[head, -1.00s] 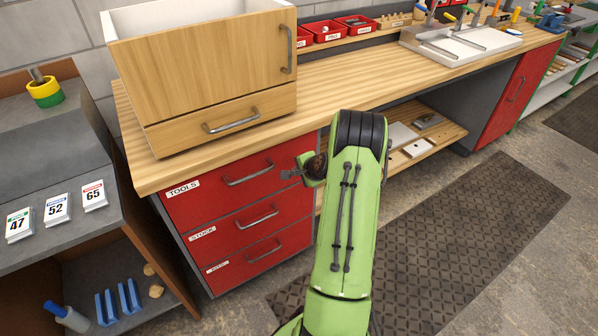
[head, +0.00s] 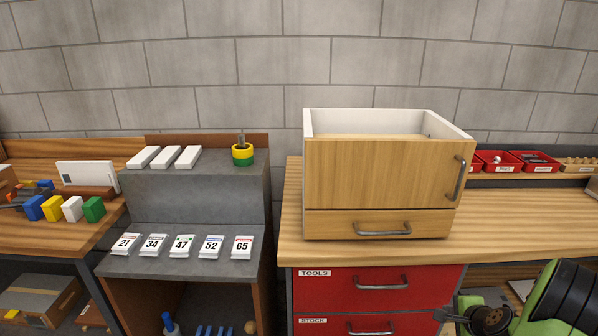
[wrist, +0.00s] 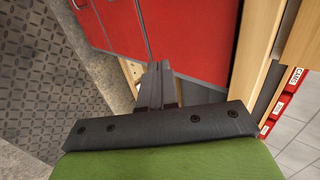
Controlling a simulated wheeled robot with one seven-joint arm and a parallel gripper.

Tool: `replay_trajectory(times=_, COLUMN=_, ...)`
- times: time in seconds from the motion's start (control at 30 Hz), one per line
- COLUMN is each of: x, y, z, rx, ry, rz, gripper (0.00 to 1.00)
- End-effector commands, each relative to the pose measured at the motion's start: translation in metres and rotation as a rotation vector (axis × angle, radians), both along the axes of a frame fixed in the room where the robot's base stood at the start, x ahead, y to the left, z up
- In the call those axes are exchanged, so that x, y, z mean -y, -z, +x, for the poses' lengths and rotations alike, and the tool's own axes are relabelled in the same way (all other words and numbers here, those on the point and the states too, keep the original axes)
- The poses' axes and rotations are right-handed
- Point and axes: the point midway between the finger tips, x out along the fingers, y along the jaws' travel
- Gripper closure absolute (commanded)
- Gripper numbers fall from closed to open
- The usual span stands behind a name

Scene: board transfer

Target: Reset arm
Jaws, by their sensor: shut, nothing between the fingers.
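My green arm shows at the lower right of the head view, in front of the workbench. My gripper (head: 445,313) is a small dark shape left of the arm's end, in front of the red drawers (head: 375,287). In the wrist view my gripper (wrist: 160,75) has its two dark fingers together, with nothing between them. It points toward the red cabinet front (wrist: 175,35) and appears apart from it. Part of the arm is cut off by the head view's right edge.
A wooden box unit (head: 385,172) with a door and drawer stands on the wooden bench (head: 292,215). To the left is a grey stepped stand (head: 195,205) with several numbered cards. A dark patterned mat (wrist: 40,65) shows in the wrist view.

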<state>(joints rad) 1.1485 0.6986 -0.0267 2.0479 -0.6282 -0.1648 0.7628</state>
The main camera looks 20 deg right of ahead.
Motion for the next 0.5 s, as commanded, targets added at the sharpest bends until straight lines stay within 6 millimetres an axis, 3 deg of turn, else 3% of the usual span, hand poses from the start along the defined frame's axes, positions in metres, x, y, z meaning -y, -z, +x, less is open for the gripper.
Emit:
replay_trajectory(times=0.07, x=-0.008, y=-0.011, z=0.006, rx=-0.011, ry=-0.037, rz=-0.018, gripper=1.00)
replay_trajectory(times=0.17, x=-0.047, y=-0.055, z=0.024, rx=-0.066, ry=-0.195, rz=-0.100, gripper=1.00)
replay_trajectory(times=0.3, x=-0.140, y=-0.141, z=0.036, rx=-0.188, ry=-0.534, rz=-0.291, gripper=1.00)
replay_trajectory(times=0.37, x=-0.181, y=-0.174, z=0.029, rx=-0.236, ry=-0.677, rz=-0.380, gripper=1.00)
replay_trajectory(times=0.5, x=-0.268, y=-0.244, z=-0.013, rx=-0.326, ry=-0.990, rz=-0.589, gripper=1.00)
